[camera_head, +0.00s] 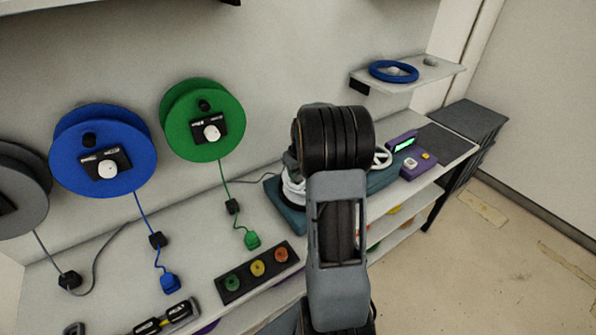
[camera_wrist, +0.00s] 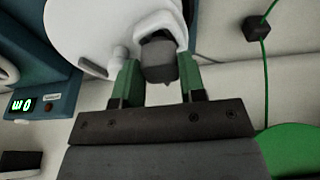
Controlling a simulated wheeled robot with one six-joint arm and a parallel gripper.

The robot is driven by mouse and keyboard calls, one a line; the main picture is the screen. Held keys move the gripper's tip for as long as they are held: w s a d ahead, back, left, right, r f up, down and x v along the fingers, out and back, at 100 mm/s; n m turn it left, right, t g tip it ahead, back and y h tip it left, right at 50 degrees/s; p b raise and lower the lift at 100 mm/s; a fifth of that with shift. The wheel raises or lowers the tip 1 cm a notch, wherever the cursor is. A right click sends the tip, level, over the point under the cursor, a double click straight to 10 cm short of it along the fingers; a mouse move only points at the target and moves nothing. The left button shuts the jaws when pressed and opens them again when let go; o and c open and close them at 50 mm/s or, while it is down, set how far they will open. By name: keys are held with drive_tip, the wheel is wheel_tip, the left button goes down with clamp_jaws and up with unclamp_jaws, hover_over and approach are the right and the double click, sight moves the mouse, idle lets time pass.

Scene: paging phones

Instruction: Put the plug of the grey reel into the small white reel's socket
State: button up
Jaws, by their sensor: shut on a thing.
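The grey reel (camera_head: 22,192) hangs on the wall at the far left of the head view, partly cut off. Its cord runs down to a black block (camera_head: 70,280) and on across the counter. The small white reel (camera_head: 293,192) is mostly hidden behind my arm in the head view; its white body (camera_wrist: 85,28) fills the top of the wrist view. My gripper (camera_wrist: 159,78) is shut on a dark grey plug (camera_wrist: 158,63), between green fingers. The plug meets a white collar on the reel; I cannot tell how deep it sits.
A blue reel (camera_head: 75,155) and a green reel (camera_head: 190,130) hang on the wall with plugs dangling. A panel with coloured knobs (camera_head: 257,270) lies in front. A purple device (camera_head: 408,152) stands right of my arm. The floor at right is free.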

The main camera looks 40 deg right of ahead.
drive_tip(key=shift+f, duration=0.3)
drive_tip(key=o, duration=0.9)
drive_tip(key=shift+c, duration=0.2)
drive_tip(key=shift+r, duration=0.1)
drive_tip(key=b+v, duration=0.2)
drive_tip(key=v, duration=1.1)
drive_tip(key=shift+r, duration=0.3)
